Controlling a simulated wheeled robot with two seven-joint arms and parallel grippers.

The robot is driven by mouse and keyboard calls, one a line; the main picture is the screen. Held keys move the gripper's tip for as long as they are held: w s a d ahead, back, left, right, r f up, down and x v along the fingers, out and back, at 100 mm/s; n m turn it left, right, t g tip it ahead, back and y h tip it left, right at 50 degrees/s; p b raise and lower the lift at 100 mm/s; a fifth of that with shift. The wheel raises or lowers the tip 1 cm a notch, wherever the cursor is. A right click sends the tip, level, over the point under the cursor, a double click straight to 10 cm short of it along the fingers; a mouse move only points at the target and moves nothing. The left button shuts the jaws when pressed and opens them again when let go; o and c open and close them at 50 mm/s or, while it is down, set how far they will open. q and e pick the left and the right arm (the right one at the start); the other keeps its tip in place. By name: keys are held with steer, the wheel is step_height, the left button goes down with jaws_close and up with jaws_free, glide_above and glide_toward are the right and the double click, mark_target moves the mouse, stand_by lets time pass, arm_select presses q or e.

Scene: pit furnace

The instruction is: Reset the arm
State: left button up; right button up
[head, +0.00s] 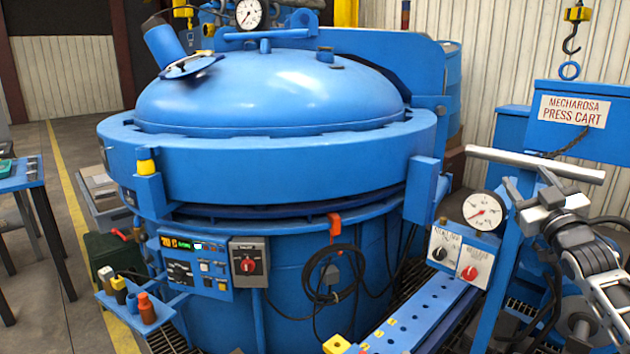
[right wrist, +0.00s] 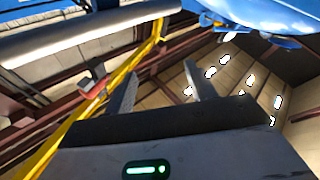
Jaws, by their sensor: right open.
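My right arm comes in from the right edge of the head view. My right gripper (head: 532,190) is raised just below the pale T-bar handle of the press cart; whether it touches the bar cannot be told. In the right wrist view, my right gripper's fingers (right wrist: 160,88) stand apart with nothing between them, pointing up toward the roof. The pale bar (right wrist: 85,32) crosses the upper left of that view, close to the fingers. My left gripper and left arm are not in view.
The large blue furnace (head: 265,175) with its domed lid fills the middle. The press cart (head: 575,110), a round gauge (head: 484,211) and a switch box (head: 462,252) stand near my right arm. A hook (head: 571,40) hangs at upper right. A blue table (head: 22,177) is at left.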

steer(key=d+f+m+g+h, duration=0.1)
steer(key=d+f+g+h, duration=0.4)
steer(key=f+g, duration=0.15)
steer(key=s+a+f+n+y, duration=0.1)
steer(key=s+a+f+y, duration=0.15)
steer(key=a+f, duration=0.7)
steer(key=s+a+f+g+y, duration=0.1)
steer(key=s+a+f, duration=0.5)
steer(key=s+a+f+g+y, duration=0.1)
steer(key=s+a+f+y, duration=0.1)
steer(key=s+a+f, duration=0.5)
steer(key=s+a+f+g+y, duration=0.1)
steer(key=s+a+f+y, duration=0.1)
steer(key=s+a+f, duration=0.4)
steer(key=shift+s+a+f+g+y, duration=0.15)
steer(key=shift+s+a+f+g, duration=0.05)
steer(key=shift+f, duration=0.2)
steer(key=shift+s+a+f+g+y, duration=0.1)
steer(key=shift+s+a+f+g, duration=0.1)
steer(key=shift+f, duration=0.15)
steer(key=s+a, duration=0.3)
steer(key=s, duration=0.3)
steer(key=s+a+m+g+y, duration=0.1)
steer(key=s+a, duration=0.3)
steer(key=s, duration=0.1)
steer(key=shift+s+f+m, duration=0.3)
steer(key=shift+s+f, duration=0.05)
steer(key=shift+f, duration=0.1)
